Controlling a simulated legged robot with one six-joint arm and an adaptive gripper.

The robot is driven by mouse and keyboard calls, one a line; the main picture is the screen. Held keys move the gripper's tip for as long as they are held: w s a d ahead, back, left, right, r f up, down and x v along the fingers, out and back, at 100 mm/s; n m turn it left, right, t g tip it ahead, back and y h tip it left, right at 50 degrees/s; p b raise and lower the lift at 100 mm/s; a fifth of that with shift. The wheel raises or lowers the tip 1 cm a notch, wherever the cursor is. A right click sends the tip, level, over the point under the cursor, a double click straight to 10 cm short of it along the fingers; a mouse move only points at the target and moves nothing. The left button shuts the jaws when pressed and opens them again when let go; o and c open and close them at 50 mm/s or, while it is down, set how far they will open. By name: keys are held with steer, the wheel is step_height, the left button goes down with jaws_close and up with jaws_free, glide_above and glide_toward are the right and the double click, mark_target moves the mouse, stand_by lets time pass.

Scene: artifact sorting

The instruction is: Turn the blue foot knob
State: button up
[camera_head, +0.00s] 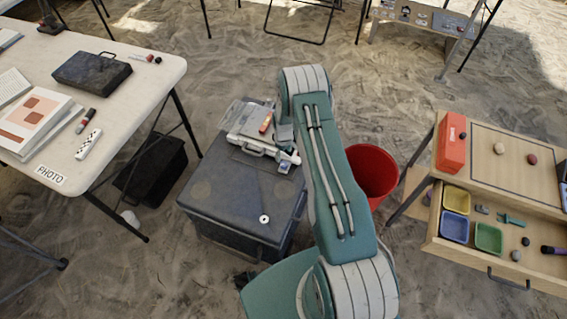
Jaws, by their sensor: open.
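A pale, flat instrument (255,131) lies on top of the dark grey case (222,195) in the middle of the view. A small orange-red item (266,122) lies on the instrument. At the instrument's near right corner is a small pale-blue part (283,167); it is too small to tell whether it is the blue foot knob. My teal arm reaches up over the right side of the case. My gripper (285,138) shows only in part, over the instrument's right end. It is open; its fingertips are mostly hidden, and I cannot tell whether it touches anything.
A white washer-like disc (264,218) lies on the case's near part. A red bucket (372,172) stands right of my arm. The left table (150,68) holds a black box (92,74) and papers. The right wooden desk (470,262) has an open drawer with coloured trays.

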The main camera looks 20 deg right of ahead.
mark_target(283, 163)
step_height(283, 163, down, 7)
steer(key=shift+r, duration=0.1)
stand_by(0.3)
jaws_close()
